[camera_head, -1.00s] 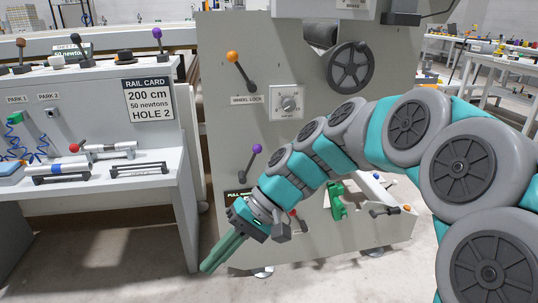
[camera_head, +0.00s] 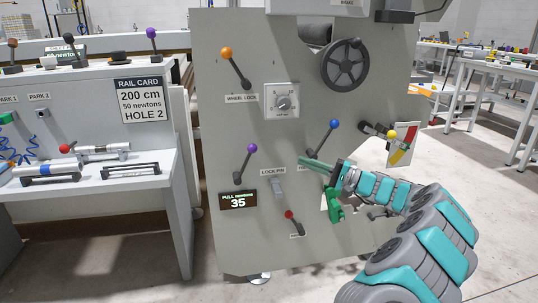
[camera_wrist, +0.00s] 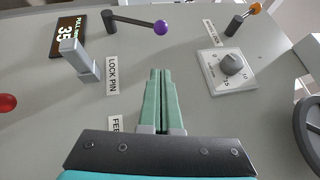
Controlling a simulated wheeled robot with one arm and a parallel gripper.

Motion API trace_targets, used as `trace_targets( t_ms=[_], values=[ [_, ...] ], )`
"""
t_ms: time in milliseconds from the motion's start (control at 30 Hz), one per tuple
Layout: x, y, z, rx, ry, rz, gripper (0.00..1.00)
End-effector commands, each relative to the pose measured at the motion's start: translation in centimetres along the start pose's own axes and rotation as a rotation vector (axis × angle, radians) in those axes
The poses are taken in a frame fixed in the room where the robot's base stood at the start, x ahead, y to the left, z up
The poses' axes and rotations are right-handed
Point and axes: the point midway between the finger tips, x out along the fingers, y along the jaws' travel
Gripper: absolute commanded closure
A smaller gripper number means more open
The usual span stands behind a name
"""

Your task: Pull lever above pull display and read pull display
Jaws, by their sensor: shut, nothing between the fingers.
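The lever with a purple knob (camera_head: 245,163) sits on the grey panel directly above the pull display (camera_head: 238,200). The lever tilts up and to the right. The display reads "PULL newtons 35". In the wrist view, the purple-knobbed lever (camera_wrist: 135,24) and the display (camera_wrist: 68,35) with 35 show sideways at the upper left. My gripper (camera_head: 302,160) has its green fingers pointing left, to the right of the lever and apart from it. The fingers are together and empty in the wrist view (camera_wrist: 160,72).
Near my gripper are a blue-knobbed lever (camera_head: 323,138), a lock pin switch (camera_head: 278,187), a red-knobbed lever (camera_head: 293,222) and a green part (camera_head: 334,205). Above are the orange wheel lock lever (camera_head: 236,68), a dial (camera_head: 283,101) and a handwheel (camera_head: 345,65). A bench with a rail card (camera_head: 139,100) stands left.

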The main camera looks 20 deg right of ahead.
Motion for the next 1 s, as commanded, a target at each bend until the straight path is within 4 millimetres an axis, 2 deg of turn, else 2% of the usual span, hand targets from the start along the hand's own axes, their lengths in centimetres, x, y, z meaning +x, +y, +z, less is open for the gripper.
trace_targets(
  t_ms=[100,267,667,800,1000],
  values=[
    [-0.3,0.2,-0.7,-0.002,0.015,-0.008,1.00],
    [1.5,0.2,-0.6,-0.003,0.015,-0.007,1.00],
    [9.3,0.2,-0.7,-0.002,0.015,-0.005,1.00],
    [10.8,0.0,0.7,0.000,0.011,-0.009,1.00],
    [12.0,0.1,1.8,-0.001,0.015,-0.007,1.00]
  ],
)
